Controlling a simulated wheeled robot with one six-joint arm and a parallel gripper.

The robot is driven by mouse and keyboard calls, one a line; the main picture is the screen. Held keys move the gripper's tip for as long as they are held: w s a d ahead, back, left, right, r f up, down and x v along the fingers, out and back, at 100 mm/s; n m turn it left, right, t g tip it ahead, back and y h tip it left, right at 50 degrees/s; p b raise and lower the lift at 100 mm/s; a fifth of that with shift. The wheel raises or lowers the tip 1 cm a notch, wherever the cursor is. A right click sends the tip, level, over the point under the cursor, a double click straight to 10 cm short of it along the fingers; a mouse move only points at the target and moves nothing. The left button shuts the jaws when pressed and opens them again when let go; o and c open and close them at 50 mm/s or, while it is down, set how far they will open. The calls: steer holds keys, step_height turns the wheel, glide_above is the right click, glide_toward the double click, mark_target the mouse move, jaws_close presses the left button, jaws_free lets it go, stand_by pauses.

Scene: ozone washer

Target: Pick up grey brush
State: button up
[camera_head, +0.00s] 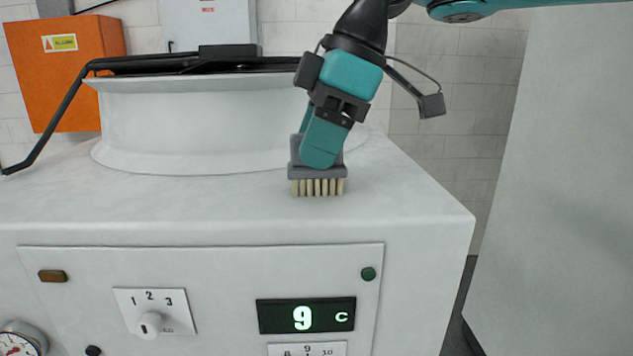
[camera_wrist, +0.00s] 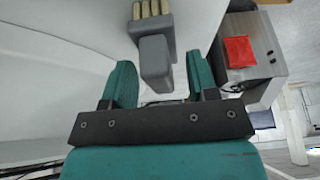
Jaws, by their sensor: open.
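The grey brush (camera_head: 300,172) with pale bristles rests bristles down on the white top of the washer in the head view. My teal gripper (camera_head: 320,150) is right at the brush and hides part of its handle. In the wrist view the grey brush handle (camera_wrist: 155,62) points toward my gripper (camera_wrist: 159,85), with the bristles at the top edge. The two teal fingers are apart, one on each side of the handle's near end. A gap shows between the handle and each finger.
The white washer top (camera_head: 420,205) is clear to the right of the brush. A round white tub (camera_head: 190,130) with a black rim and bar stands behind and left. An orange box (camera_head: 65,75) hangs on the wall. A white panel (camera_head: 570,180) stands at right.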

steer(key=shift+f, duration=0.1)
steer(key=c, duration=0.8)
steer(key=shift+o, duration=0.2)
step_height(320, 180, up, 20)
steer(key=p, duration=1.6)
steer(key=o, duration=0.4)
steer(key=c, duration=0.3)
steer(key=shift+a, duration=0.1)
